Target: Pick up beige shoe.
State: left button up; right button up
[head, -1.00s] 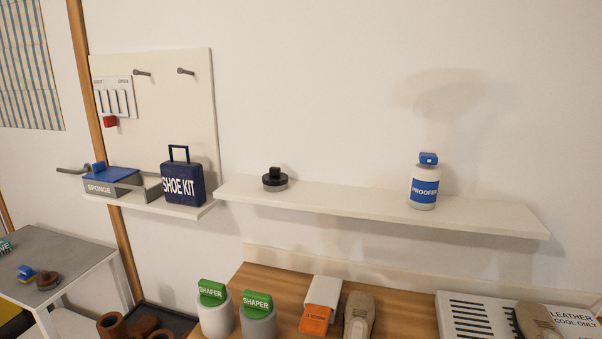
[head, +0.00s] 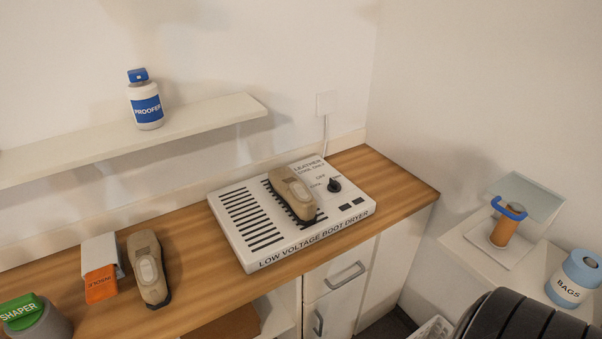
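Two beige shoes show in the head view. One beige shoe (head: 149,268) lies on the wooden counter (head: 203,290) at the lower left, beside an orange and white insole box. The other beige shoe (head: 292,193) lies on top of the white boot dryer (head: 262,252), over its slotted area. Neither of my grippers is in view.
The insole box (head: 101,283) and a green-topped shaper (head: 34,317) stand left of the counter shoe. A wall shelf (head: 200,117) with a proofer bottle (head: 146,104) hangs above. A bags canister (head: 573,279) and an orange roll (head: 505,228) are at right.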

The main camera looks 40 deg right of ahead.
aim_at(291, 191)
jog(key=z, duration=1.15)
